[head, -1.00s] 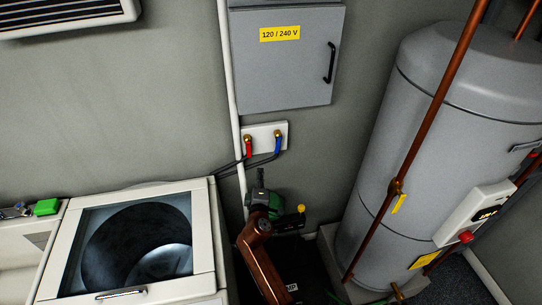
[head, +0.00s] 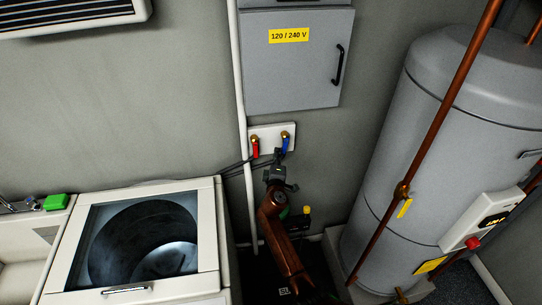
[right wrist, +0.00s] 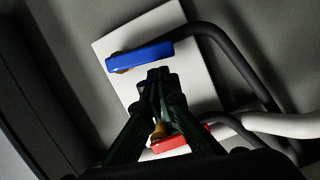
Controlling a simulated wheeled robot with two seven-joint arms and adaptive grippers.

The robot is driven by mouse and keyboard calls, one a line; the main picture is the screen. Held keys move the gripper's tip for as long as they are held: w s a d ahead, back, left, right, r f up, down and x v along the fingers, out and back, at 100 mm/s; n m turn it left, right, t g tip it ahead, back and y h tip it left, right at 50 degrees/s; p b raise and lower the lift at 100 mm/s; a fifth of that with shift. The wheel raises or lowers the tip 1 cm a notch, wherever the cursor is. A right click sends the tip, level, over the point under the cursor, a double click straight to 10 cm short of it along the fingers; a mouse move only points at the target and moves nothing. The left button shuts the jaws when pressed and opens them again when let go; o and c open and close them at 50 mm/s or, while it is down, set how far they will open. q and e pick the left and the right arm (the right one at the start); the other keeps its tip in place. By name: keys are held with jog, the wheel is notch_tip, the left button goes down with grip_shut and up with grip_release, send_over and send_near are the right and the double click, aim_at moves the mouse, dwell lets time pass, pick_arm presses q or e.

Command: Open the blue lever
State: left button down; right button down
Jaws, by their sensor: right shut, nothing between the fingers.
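The blue lever (head: 286,144) is on a white wall plate (head: 270,133), hanging down from its brass fitting. The red lever (head: 255,149) hangs to its left on the same plate. In the right wrist view, the blue lever (right wrist: 140,55) lies across the plate just beyond my fingertips, with the red lever (right wrist: 182,140) partly hidden behind the fingers. My right gripper (head: 278,157) is just below the two levers, shut and empty. The right wrist view shows its fingertips (right wrist: 158,76) close together near the blue lever; I cannot tell whether they touch it. My left gripper is not in view.
Dark hoses (right wrist: 240,62) run from the fittings beside the levers. A grey electrical cabinet (head: 293,75) hangs above the plate. A white pipe (head: 246,180) runs down the wall to the left. A washing machine (head: 62,268) stands left, and a water heater (head: 425,140) right.

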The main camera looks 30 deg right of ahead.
jog(key=shift+d+f, duration=0.15)
jog(key=shift+d, duration=0.05)
jog(key=shift+s+d+f+n+b, duration=0.25)
jog(key=shift+d+f+n+b, duration=0.25)
jog(key=shift+d+n+b, duration=0.25)
jog(key=shift+d+n, duration=0.15)
jog(key=shift+n, duration=0.2)
jog(key=shift+r, duration=0.15)
jog(key=shift+d, duration=0.15)
